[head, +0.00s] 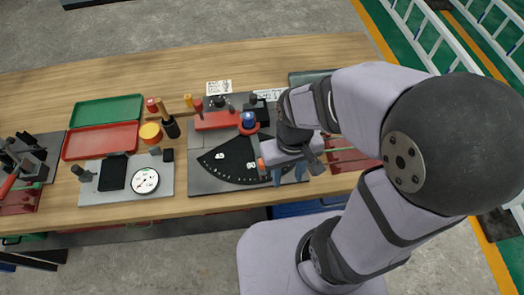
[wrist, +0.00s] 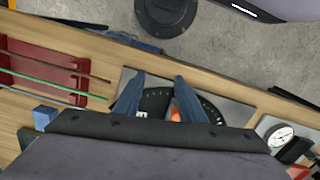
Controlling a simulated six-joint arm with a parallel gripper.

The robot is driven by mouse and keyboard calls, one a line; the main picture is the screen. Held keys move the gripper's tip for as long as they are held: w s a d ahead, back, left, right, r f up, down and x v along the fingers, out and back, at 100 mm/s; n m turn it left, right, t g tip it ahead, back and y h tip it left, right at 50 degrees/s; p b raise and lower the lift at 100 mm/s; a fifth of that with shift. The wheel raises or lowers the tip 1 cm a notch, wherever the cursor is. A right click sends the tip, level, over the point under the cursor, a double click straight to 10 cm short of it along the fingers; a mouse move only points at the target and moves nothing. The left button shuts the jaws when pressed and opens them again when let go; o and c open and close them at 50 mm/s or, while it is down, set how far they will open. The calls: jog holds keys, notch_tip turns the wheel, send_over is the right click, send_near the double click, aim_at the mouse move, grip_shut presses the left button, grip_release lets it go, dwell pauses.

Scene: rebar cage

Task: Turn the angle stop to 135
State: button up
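A black fan-shaped angle dial (head: 232,160) with white tick marks lies on a grey plate (head: 208,185) in the middle of the bench. It also shows in the wrist view (wrist: 208,108). An orange part (head: 261,165), which seems to belong to the angle stop, sits over the dial's right side; in the wrist view the orange part (wrist: 175,113) lies between my fingers, partly behind one. The number it stands at cannot be read. My gripper (wrist: 156,90) is open, its two blue fingers apart over the dial. Its wrist hides the dial's right end in the head view.
A blue-topped knob (head: 248,122) stands behind the dial. A gauge (head: 145,180) is on a grey plate to the left, with green (head: 107,110) and red (head: 100,141) trays behind. A red rack with rods (wrist: 45,75) is beside the dial in the wrist view.

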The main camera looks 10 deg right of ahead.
jog(key=w+a+r+n+p, duration=0.1)
jog(key=w+a+r+n, duration=0.1)
jog(key=w, duration=0.1)
jog(key=w+a+r+n+p, duration=0.1)
jog(key=w+a+r+n, duration=0.1)
jog(key=w+a+r, duration=0.1)
jog(key=shift+w+a+r+n+t, duration=0.15)
jog(key=shift+a+n+t, duration=0.15)
jog(key=shift+w+r+n, duration=0.15)
jog(key=shift+r+n, duration=0.05)
jog(key=shift+n, duration=0.4)
jog(key=shift+s+n, duration=0.2)
jog(key=shift+n, duration=0.8)
jog(key=shift+f+p, duration=0.45)
jog(key=shift+f, duration=3.2)
jog(key=shift+d, duration=0.1)
grip_shut()
